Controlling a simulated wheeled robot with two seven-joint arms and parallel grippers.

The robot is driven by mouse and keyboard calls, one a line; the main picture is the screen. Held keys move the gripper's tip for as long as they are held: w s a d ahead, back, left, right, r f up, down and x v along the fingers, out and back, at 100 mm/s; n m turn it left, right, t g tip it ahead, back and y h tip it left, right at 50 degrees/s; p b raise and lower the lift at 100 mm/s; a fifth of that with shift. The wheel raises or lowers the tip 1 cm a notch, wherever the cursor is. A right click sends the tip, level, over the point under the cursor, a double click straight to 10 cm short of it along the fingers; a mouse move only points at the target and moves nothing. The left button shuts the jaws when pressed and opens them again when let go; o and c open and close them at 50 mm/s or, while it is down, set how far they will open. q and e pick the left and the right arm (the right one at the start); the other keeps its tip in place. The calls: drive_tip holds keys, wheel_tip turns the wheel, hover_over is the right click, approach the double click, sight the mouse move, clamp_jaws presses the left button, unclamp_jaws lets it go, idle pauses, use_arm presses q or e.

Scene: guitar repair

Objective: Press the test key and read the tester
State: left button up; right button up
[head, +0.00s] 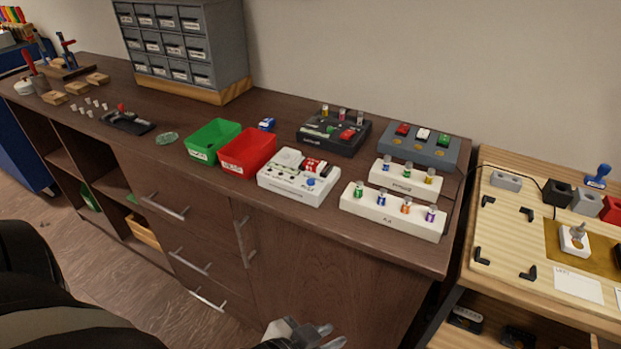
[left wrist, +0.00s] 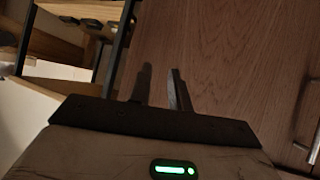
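A white device (head: 284,188) with a round pale disc, a red part and a blue button sits near the counter's front edge; it looks like the tester, but no reading is legible. A black device (head: 321,144) with red and green parts and several upright capped pieces stands behind it. I cannot tell for sure which button is the test key. My left gripper (head: 327,335) is low in front of the cabinet, below the counter top and apart from both devices. In the left wrist view the left gripper (left wrist: 160,70) has its fingers apart with nothing between them. My right gripper is not in view.
Green bin (head: 201,152) and red bin (head: 236,166) stand left of the white device. Two white racks (head: 375,209) (head: 388,181) with coloured pieces and a grey box (head: 425,155) stand right. A drawer cabinet (head: 228,45) is behind. A light wooden table (head: 510,250) adjoins at right.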

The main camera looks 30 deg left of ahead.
use_arm(q)
clamp_jaws()
drive_tip(key=shift+a, duration=0.1)
idle(1.3)
drive_tip(key=w+a+r+m+g+y+p, duration=0.1)
drive_tip(key=w+a+r+m+p, duration=0.15)
drive_tip(key=a+r+m, duration=0.5)
drive_tip(key=w+a+r+m+g+y+p, duration=0.1)
drive_tip(key=w+a+r+m, duration=0.3)
drive_tip(key=a, duration=0.7)
drive_tip(key=w+d+r+m+p, duration=0.1)
drive_tip(key=w+r+m, duration=0.4)
drive_tip(key=r+m, duration=0.2)
drive_tip(key=w+d+r+m+p, duration=0.1)
drive_tip(key=w+d+r+m, duration=0.1)
drive_tip(key=w+r+m, duration=0.3)
wheel_tip(320, 180, up, 6)
drive_tip(key=m, duration=0.3)
drive_tip(key=shift+h, duration=0.4)
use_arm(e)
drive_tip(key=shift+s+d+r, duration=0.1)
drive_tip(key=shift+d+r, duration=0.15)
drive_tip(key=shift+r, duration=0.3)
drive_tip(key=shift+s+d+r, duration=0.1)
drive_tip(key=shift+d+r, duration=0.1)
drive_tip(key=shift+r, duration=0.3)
use_arm(q)
drive_tip(key=shift+d+m, duration=0.1)
drive_tip(key=shift+m, duration=0.15)
